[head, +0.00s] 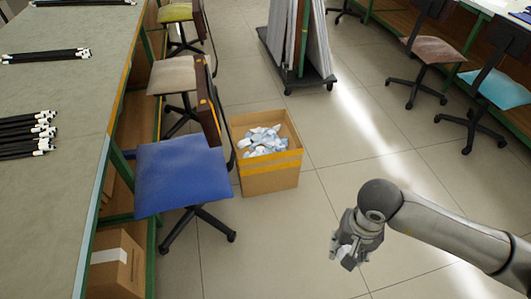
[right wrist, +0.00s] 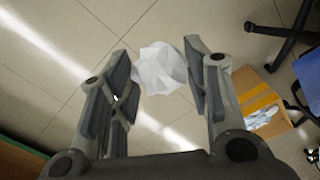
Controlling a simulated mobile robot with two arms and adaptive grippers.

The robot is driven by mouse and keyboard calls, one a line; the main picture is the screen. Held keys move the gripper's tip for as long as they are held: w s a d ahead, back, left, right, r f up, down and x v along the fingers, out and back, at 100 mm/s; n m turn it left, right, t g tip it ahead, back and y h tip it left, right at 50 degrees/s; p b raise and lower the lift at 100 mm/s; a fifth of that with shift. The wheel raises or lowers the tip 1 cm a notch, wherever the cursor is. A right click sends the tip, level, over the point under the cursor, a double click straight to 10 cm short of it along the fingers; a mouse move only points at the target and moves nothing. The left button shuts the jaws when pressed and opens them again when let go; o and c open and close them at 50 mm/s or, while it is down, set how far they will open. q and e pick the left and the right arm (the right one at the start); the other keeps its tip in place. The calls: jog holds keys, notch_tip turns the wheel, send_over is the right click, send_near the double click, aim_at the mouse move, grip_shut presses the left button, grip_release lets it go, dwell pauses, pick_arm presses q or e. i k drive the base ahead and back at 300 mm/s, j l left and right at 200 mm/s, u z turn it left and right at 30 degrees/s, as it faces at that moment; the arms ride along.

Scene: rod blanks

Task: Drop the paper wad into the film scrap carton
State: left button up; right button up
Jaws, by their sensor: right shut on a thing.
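The paper wad (right wrist: 160,68) is white and crumpled. It sits between the fingertips of my right gripper (right wrist: 160,75), which is shut on it. In the head view my right gripper (head: 346,252) hangs above the open floor at the lower right, and only a small pale bit of the wad shows there. The film scrap carton (head: 270,182) is an open brown box with a yellow band, on the floor to the left of and beyond the gripper. Pale crumpled scraps (head: 264,140) lie inside it. The carton also shows at the right of the right wrist view (right wrist: 270,122). My left gripper is out of view.
A blue chair (head: 180,175) stands just left of the carton, beside a long workbench (head: 65,150) with black rods. Another brown carton (head: 115,265) is under the bench. A rack of panels (head: 300,45) stands behind. The floor between gripper and carton is clear.

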aim_at(274, 142)
jog(key=u, duration=0.85)
jog(key=i+l+u, duration=0.15)
jog(key=l+u, duration=1.05)
jog(key=l, duration=0.2)
jog(key=l+u, duration=0.4)
jog(key=l, duration=0.15)
jog(key=k+l, duration=0.1)
jog(key=l, duration=0.3)
jog(key=l+u, duration=0.1)
jog(key=l, duration=0.3)
jog(key=k+l, duration=0.15)
jog(key=l, duration=0.25)
jog(key=k+l, duration=0.1)
jog(key=l, duration=0.35)
jog(key=k+l+u, duration=0.1)
jog(key=l, duration=0.3)
jog(key=k+l, duration=0.1)
jog(key=l, duration=0.3)
